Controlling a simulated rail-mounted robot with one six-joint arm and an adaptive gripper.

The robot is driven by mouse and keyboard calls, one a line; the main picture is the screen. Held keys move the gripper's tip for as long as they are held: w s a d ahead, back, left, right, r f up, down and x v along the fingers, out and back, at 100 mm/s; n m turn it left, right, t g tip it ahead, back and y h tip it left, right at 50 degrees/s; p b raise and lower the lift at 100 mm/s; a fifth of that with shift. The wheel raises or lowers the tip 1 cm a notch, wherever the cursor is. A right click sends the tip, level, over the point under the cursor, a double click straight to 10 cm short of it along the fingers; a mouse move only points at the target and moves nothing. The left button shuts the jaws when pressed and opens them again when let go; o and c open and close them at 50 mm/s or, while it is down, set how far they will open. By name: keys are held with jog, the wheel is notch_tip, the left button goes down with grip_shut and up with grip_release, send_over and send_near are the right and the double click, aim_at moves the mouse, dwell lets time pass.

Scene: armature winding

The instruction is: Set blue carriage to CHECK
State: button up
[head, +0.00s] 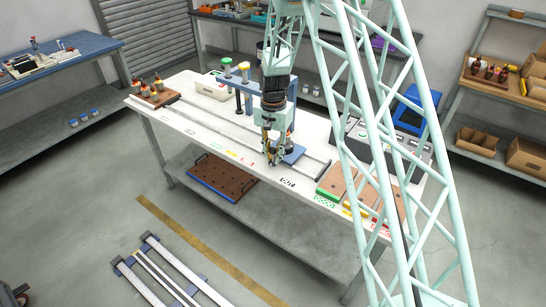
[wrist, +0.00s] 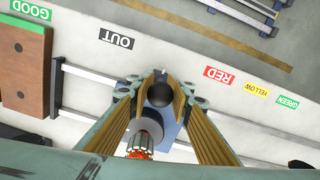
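The blue carriage (head: 292,153) sits on the rails of the white bench, right of the blue upright frame. In the wrist view, part of the blue carriage (wrist: 171,129) shows below and between my fingers. A dark round knob (wrist: 160,93) stands at it. My gripper (wrist: 161,78) points down with its fingers close against both sides of the knob; it also shows in the head view (head: 272,157). A grey cylinder with red-orange ends (wrist: 146,140) lies near the carriage. In the wrist view, the carriage is between the OUT label (wrist: 116,38) and the RED label (wrist: 219,75). I see no readable CHECK label.
The rails (head: 230,128) run along the bench. YELLOW (wrist: 256,88) and GREEN (wrist: 287,101) labels lie beyond RED. A brown block with a GOOD label (wrist: 30,9) stands past OUT. A brown pegboard (head: 222,180) lies below.

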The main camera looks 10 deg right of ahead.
jog(key=o, duration=0.4)
jog(key=shift+r, duration=0.15)
jog(key=shift+r, duration=5.85)
jog(key=shift+r, duration=0.1)
